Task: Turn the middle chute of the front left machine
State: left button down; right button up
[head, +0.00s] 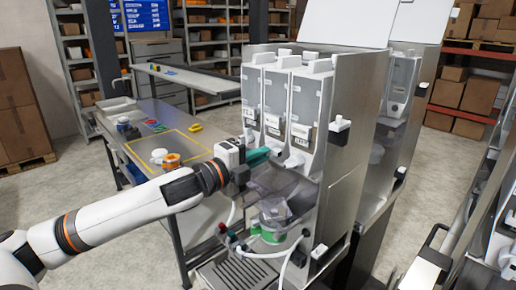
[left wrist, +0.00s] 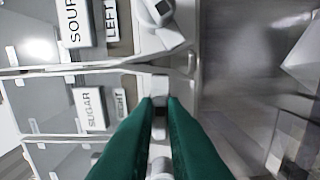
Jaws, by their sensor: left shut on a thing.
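The front left machine (head: 342,185) is a tall metal dispenser with three grey canisters side by side. In the head view my left gripper (head: 268,152) reaches in from the left, its green fingers at the middle chute, which they mostly hide. In the left wrist view the fingertips (left wrist: 159,101) are closed around the small pale middle chute (left wrist: 160,83), in line with a canister labelled SUGAR (left wrist: 89,108). The neighbouring chute (left wrist: 158,12) shows at the top of that view, beside a label starting SOUR. The right-hand chute (head: 294,160) is free. My right gripper is not seen.
Below the chutes are a clear bowl-like part (head: 275,208) with a green ring and a drip grate (head: 238,275). A second machine (head: 400,100) stands behind. A work table (head: 150,115) with small items is on the left.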

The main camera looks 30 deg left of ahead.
pick_arm(q)
jog(key=shift+f+m+p, duration=0.15)
jog(key=shift+m+p, duration=1)
jog(key=shift+m, duration=1.35)
jog(key=shift+f, duration=0.1)
jog(key=c, duration=1.5)
grip_release()
jog(key=shift+a, duration=0.1)
